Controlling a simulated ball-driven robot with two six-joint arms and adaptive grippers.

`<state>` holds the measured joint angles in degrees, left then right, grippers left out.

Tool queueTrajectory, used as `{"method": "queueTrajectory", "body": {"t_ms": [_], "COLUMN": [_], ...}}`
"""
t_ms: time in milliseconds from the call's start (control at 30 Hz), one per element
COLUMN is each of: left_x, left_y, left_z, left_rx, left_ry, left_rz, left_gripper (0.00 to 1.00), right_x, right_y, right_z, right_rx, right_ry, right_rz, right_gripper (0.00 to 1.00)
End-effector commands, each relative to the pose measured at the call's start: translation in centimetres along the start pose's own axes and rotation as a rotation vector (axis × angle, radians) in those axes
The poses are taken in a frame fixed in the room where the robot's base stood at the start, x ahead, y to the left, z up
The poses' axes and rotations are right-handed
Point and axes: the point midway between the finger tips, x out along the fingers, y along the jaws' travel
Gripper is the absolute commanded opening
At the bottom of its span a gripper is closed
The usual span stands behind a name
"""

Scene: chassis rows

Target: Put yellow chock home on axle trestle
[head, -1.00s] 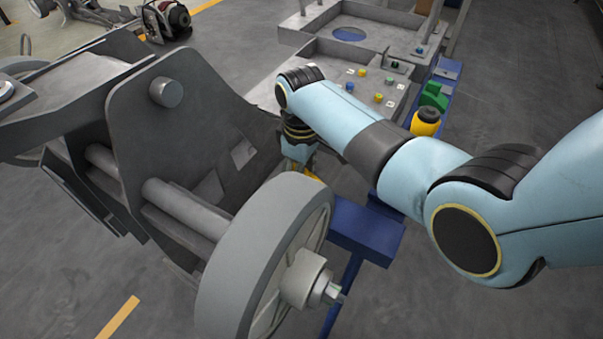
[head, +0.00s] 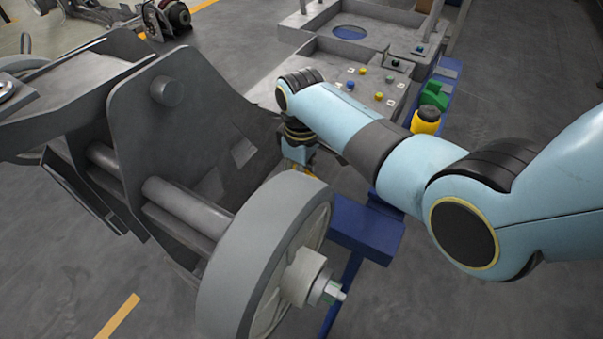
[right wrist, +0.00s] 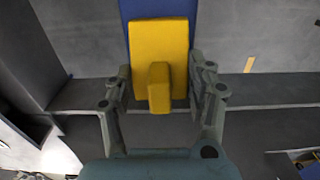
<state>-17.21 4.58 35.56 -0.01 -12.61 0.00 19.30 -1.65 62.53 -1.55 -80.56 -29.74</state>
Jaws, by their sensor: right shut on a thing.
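The yellow chock (right wrist: 173,45), a block with a raised rib in its middle, is in the right wrist view between the fingers of my right gripper (right wrist: 160,83). The gripper is shut on it. The blue axle trestle (right wrist: 158,8) shows behind the chock's far end. I cannot tell whether the chock touches it. In the head view the trestle (head: 372,232) is the blue frame beside and behind the grey wheel. My right gripper there reaches down behind the wheel's top, with only a sliver of yellow showing. My left gripper is not in view.
The grey wheel (head: 245,265) on its axle and the grey chassis plate (head: 185,130) stand close left of my right arm. A grey panel with coloured buttons (head: 360,85) lies beyond. A yellow-black bottle-like item (head: 426,121) and green part (head: 434,95) stand at right.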

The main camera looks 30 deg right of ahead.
Motion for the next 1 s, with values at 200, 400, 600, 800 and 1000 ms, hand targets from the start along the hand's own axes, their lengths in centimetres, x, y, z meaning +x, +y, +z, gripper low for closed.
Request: {"method": "queueTrajectory", "body": {"t_ms": [200, 400, 600, 800, 1000], "left_x": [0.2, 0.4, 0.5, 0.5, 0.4], "left_y": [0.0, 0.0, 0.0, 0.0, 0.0], "left_z": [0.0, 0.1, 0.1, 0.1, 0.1], "left_rx": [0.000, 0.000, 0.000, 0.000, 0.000], "left_ry": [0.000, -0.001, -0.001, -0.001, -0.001], "left_rz": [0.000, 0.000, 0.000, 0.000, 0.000], "left_gripper": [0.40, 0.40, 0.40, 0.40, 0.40], "right_x": [0.5, 0.9, 1.0, 1.0, 1.2], "right_y": [0.0, 0.0, 0.0, 0.0, 0.0], "right_z": [0.0, 0.0, 0.0, 0.0, 0.0], "right_rx": [0.000, 0.000, 0.000, 0.000, 0.000], "right_ry": [0.000, -0.001, 0.000, 0.000, 0.001], "right_rz": [0.000, 0.000, 0.000, 0.000, 0.000], "right_gripper": [0.16, 0.16, 0.16, 0.16, 0.16]}}
